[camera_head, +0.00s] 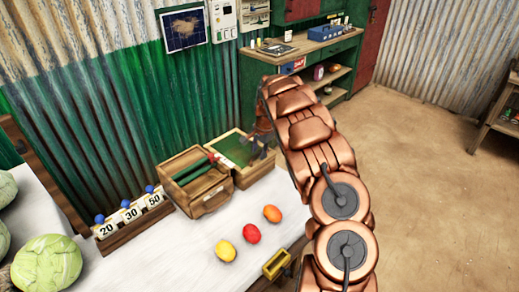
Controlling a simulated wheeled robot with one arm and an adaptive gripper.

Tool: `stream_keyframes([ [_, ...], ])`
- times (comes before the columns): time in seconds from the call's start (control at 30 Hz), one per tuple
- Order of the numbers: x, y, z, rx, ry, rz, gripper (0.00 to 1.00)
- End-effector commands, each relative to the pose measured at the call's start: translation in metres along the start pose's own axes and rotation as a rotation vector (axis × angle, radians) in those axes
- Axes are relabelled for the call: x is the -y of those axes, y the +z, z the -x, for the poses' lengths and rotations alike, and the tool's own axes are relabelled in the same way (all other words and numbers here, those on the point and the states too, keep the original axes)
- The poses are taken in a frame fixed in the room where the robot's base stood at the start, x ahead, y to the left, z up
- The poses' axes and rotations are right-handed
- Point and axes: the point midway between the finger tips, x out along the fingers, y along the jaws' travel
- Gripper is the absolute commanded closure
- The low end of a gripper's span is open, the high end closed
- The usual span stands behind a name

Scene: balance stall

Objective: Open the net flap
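Two joined wooden boxes stand at the back of the white table, against the corrugated wall. The left box (182,162) has a green bar with a red end lying across its top. The right box (246,178) has a dark green surface (232,148) within its wooden rim, which may be the net flap; I cannot tell whether it is a net or is raised. My gripper (262,140) is at the right box's back right edge. My copper arm hides much of it, and its fingers are too small and dark to read. I cannot tell whether it touches the box.
A yellow fruit (226,250), a red fruit (251,234) and an orange fruit (272,213) lie on the white table (180,262). A rack (128,229) with number cards 20, 30 and 50 stands left of the boxes. Cabbages (47,262) are far left. A green workbench (300,48) stands behind.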

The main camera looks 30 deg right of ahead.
Motion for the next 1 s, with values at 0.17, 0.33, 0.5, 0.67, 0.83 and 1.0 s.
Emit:
stream_keyframes([
  [0.17,-0.0001,-0.0002,-0.0015,0.0,0.0,0.0,0.61],
  [0.33,-0.0001,-0.0001,-0.0014,0.0,0.0,0.0,0.7],
  [0.5,-0.0001,0.0,-0.0012,0.0,0.0,0.0,0.88],
  [0.67,0.0001,0.0001,-0.0011,-0.001,0.0,0.0,1.0],
  [0.83,0.0002,0.0001,-0.0011,-0.001,0.0,0.0,1.0],
  [1.0,0.0002,0.0002,-0.001,-0.001,0.0,0.001,1.0],
])
